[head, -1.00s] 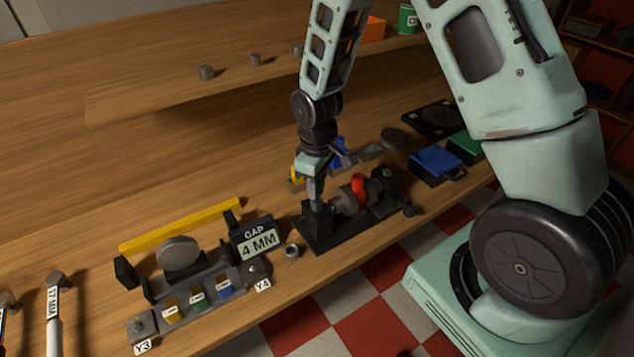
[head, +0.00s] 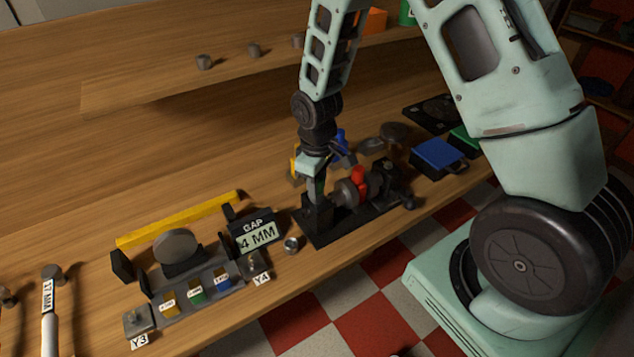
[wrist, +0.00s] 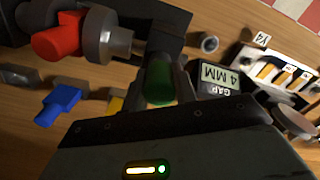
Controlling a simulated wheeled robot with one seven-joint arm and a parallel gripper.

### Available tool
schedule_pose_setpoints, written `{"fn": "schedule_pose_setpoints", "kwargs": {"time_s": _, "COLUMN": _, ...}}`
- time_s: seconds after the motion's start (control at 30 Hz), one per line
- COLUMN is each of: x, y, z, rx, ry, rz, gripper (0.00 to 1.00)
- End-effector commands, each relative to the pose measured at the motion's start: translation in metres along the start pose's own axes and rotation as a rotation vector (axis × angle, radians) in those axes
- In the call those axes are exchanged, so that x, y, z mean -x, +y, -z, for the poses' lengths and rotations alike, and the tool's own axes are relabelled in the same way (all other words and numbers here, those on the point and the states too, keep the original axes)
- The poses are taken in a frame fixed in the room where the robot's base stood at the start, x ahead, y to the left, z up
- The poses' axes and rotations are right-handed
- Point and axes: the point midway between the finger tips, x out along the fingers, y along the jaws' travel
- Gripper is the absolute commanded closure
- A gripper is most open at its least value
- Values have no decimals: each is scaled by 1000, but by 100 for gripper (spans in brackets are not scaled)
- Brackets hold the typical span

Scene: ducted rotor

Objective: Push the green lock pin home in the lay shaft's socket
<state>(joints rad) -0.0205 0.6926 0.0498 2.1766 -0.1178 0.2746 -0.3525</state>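The green lock pin (wrist: 159,80) is between the fingers of my gripper (wrist: 162,90) in the wrist view, and the fingers look closed on it. In the head view my gripper (head: 317,190) points down just above the black block at the left end of the lay shaft's stand (head: 335,236). The lay shaft (head: 347,193) lies across that stand with a red part (head: 358,177) on it. In the wrist view the grey shaft end (wrist: 108,37) is beside the pin. The pin's lower tip and the socket are hidden, so I cannot tell how deep it sits.
A "GAP 4 MM" sign (head: 256,234) and a small grey ring (head: 291,245) stand left of the stand. A rack (head: 207,288) with coloured tags is further left. A blue box (head: 437,156) is to the right. Blue (wrist: 60,104) and yellow pieces lie close by.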

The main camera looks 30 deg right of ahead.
Motion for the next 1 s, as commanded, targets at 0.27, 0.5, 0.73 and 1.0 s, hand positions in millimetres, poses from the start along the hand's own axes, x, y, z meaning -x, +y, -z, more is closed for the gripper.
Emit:
{"fn": "schedule_pose_setpoints", "kwargs": {"time_s": 0.27, "x": 0, "y": 0, "z": 0, "rx": 0, "ry": 0, "rz": 0, "gripper": 47}}
{"fn": "schedule_pose_setpoints", "kwargs": {"time_s": 0.5, "x": 8, "y": 0, "z": 1, "rx": 0, "ry": 2, "rz": -1, "gripper": 47}}
{"fn": "schedule_pose_setpoints", "kwargs": {"time_s": 0.73, "x": 46, "y": 1, "z": 1, "rx": -2, "ry": 6, "rz": -3, "gripper": 47}}
{"fn": "schedule_pose_setpoints", "kwargs": {"time_s": 1.0, "x": 107, "y": 1, "z": 1, "rx": -1, "ry": 6, "rz": -3, "gripper": 47}}
